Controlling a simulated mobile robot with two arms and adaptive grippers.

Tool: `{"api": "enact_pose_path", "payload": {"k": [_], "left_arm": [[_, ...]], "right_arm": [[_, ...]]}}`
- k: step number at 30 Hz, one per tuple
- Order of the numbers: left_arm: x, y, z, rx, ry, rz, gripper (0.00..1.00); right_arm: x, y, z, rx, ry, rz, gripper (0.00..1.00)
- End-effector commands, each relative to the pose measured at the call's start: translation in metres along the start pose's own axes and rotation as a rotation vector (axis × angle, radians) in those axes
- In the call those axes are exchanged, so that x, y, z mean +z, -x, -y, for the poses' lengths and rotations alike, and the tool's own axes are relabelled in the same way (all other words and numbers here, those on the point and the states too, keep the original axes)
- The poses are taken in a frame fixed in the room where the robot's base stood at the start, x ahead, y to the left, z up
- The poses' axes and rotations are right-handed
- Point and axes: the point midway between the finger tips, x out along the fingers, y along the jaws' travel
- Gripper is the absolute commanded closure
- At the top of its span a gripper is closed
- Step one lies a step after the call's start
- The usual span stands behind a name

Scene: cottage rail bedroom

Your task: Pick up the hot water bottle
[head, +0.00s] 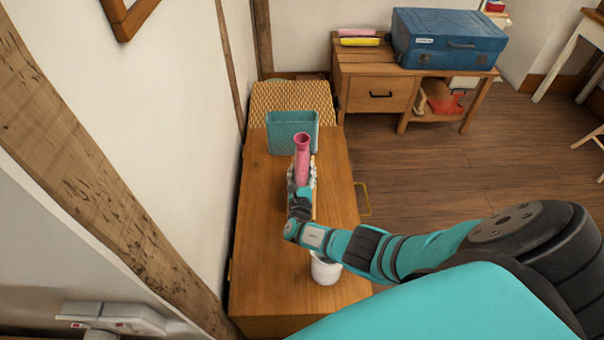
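The pink hot water bottle (302,160) stands upright, neck up and seen narrow side on, above the wooden cabinet top (268,225). My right arm comes in from the right, and its gripper (302,178) is at the bottle's lower part. The grey fingers lie on both sides of the bottle and look shut on it. The bottle's lower end is hidden by the gripper, so I cannot tell whether it touches the cabinet top. My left gripper is not in view.
A teal ribbed bin (292,132) stands just behind the bottle, by a woven basket (290,98). A white cup (325,270) is under my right forearm. A blue case (447,40) lies on a low wooden stand (375,62). The wall is close on the left.

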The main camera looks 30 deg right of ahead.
Motion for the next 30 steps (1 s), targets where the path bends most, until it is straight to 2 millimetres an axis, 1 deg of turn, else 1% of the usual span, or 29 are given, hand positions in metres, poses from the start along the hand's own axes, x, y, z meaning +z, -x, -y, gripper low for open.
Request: {"api": "enact_pose_path", "payload": {"k": [1,7,20,23,30], "left_arm": [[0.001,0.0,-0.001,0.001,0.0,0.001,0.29],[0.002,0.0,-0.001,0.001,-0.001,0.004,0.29],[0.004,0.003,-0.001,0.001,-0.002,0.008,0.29],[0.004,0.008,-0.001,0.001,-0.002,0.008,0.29],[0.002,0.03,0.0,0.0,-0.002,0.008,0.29]], "right_arm": [[0.0,0.0,0.0,0.0,0.0,0.0,0.73],[0.0,0.0,0.0,0.0,0.0,0.0,0.99],[0.005,-0.001,-0.001,0.0,-0.002,0.005,1.0],[0.012,-0.001,0.0,-0.001,-0.003,0.005,1.0],[0.043,-0.001,0.0,-0.001,-0.004,0.006,1.0]]}}
